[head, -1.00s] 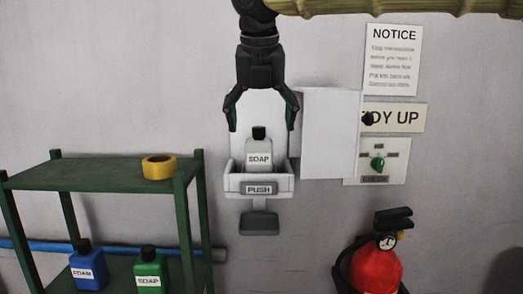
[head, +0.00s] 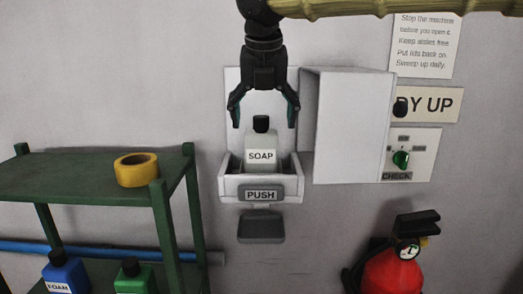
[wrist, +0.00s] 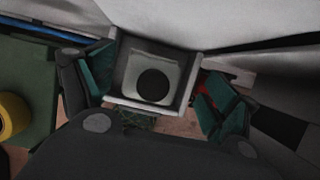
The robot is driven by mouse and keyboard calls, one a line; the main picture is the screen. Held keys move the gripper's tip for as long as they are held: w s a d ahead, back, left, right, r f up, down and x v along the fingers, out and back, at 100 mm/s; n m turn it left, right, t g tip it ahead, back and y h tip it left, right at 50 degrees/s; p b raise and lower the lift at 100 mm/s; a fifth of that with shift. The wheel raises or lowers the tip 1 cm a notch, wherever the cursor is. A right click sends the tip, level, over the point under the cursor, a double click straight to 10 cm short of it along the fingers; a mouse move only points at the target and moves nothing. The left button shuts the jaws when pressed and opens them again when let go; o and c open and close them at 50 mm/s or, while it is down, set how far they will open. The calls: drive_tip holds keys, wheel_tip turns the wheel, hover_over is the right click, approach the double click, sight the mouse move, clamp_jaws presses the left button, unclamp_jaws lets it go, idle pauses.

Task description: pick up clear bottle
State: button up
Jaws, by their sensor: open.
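A clear, greyish bottle (head: 261,155) with a black cap and a SOAP label stands upright in a white wall holder (head: 230,187) marked PUSH. My gripper (head: 263,122) points down above it, open, with one finger on each side of the cap's line. The fingertips are about level with the cap in the head view and do not visibly touch it. In the wrist view the bottle (wrist: 133,77) and its round black cap lie between the open fingers, framed by the holder's walls. The bottle's base is hidden by the holder's front.
The holder's white door (head: 350,125) stands open at the right, close to my gripper. A green shelf (head: 80,175) at the left carries a yellow tape roll (head: 137,170), with blue (head: 67,272) and green (head: 133,277) bottles below. A red extinguisher (head: 395,274) is at lower right.

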sight(262, 138)
drive_tip(key=shift+s+f, duration=0.2)
drive_tip(key=shift+s, duration=0.05)
drive_tip(key=shift+a+f+p, duration=0.1)
drive_tip(key=shift+f+p, duration=0.2)
drive_tip(key=shift+p, duration=0.05)
drive_tip(key=shift+p+x, duration=0.65)
drive_tip(key=shift+x, duration=1.55)
drive_tip(key=shift+s+a, duration=0.1)
drive_tip(key=shift+c, duration=0.3)
drive_tip(key=c, duration=1.1)
